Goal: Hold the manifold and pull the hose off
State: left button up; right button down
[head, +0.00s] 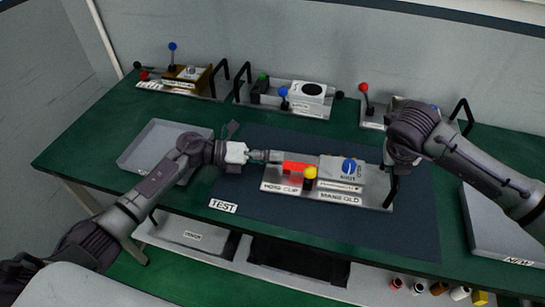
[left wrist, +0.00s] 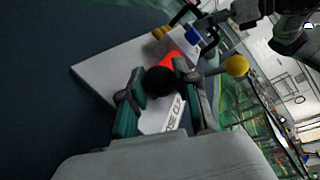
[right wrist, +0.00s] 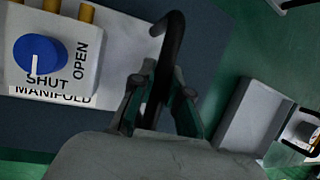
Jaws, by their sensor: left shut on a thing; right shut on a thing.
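The manifold (head: 342,174) is a grey block with a blue knob (head: 349,165) on a plate marked MANIFOLD. In the right wrist view the knob (right wrist: 39,57) has its white mark towards SHUT. A red hose clip (head: 296,168) and a yellow-tipped lever (head: 310,172) are at its left. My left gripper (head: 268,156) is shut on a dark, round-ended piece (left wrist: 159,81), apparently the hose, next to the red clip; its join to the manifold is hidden. My right gripper (right wrist: 160,92) is shut on the black handle (right wrist: 171,45) at the plate's right end.
The blue mat (head: 260,215) has a TEST label at its front left. A grey tray (head: 150,145) lies at the left, and another tray (head: 495,235), marked NEW, at the right. Fixtures with ball-tipped levers (head: 300,95) line the back of the green bench.

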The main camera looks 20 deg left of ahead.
pick_arm(q)
grip_shut()
pick_arm(e)
jog(key=shift+s+d+f, duration=0.1)
jog(key=shift+s+f, duration=0.05)
jog(key=shift+f, duration=0.1)
pick_arm(q)
jog(key=a, duration=0.6)
jog(key=shift+s+f, duration=0.1)
jog(key=shift+s, duration=0.05)
pick_arm(e)
jog(key=shift+d, duration=0.15)
pick_arm(q)
jog(key=o, duration=0.7)
grip_release()
jog(key=o, duration=0.4)
